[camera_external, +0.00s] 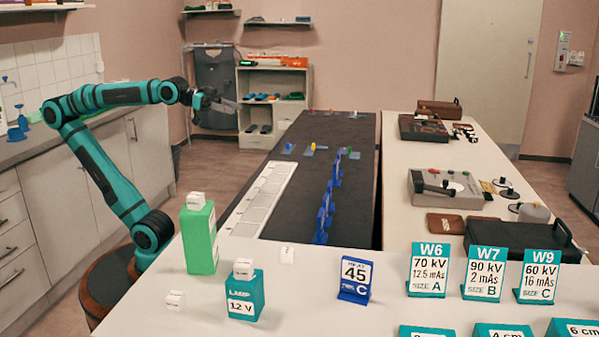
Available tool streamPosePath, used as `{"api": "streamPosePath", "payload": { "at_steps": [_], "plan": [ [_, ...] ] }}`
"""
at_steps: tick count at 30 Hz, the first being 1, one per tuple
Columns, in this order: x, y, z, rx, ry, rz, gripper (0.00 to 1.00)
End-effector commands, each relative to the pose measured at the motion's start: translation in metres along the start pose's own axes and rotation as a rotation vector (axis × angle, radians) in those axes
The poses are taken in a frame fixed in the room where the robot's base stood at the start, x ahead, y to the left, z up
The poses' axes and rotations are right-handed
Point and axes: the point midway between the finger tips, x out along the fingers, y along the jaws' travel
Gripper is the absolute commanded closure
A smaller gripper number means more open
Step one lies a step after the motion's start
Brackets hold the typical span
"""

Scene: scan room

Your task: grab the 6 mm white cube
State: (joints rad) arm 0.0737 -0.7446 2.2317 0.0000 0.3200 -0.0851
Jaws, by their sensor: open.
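Several small white cubes with dark print stand on the near white table. One cube (195,201) sits on top of the tall green block (199,238). Another cube (243,268) sits on the teal 12 V block (246,296). A third cube (175,300) lies on the bare table left of that block. One more white piece (287,255), marked 2, stands farther back. The print is too small to tell which is the 6 mm cube. My gripper (228,103) is open and empty, high in the air, well behind and above the cubes.
A blue 45 C sign (355,279) and teal signs W6 (428,270), W7 (483,274) and W9 (540,277) stand on the right. A dark recessed bed (290,190) has a row of blue upright pieces. Bare tabletop surrounds the third cube.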

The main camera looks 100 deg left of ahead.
Motion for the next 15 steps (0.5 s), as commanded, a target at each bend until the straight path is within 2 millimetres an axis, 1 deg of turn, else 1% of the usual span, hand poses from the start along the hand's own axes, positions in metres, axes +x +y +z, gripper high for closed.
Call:
{"api": "streamPosePath", "payload": {
  "at_steps": [1,6,11,15],
  "plan": [
    [0.013,0.007,-0.008,-0.010,-0.037,0.012,0.47],
    [0.049,0.030,-0.029,-0.050,-0.164,0.042,0.47],
    [0.083,0.055,-0.045,-0.082,-0.285,0.061,0.47],
    [0.112,0.080,-0.056,-0.104,-0.392,0.072,0.47]
  ]
}}
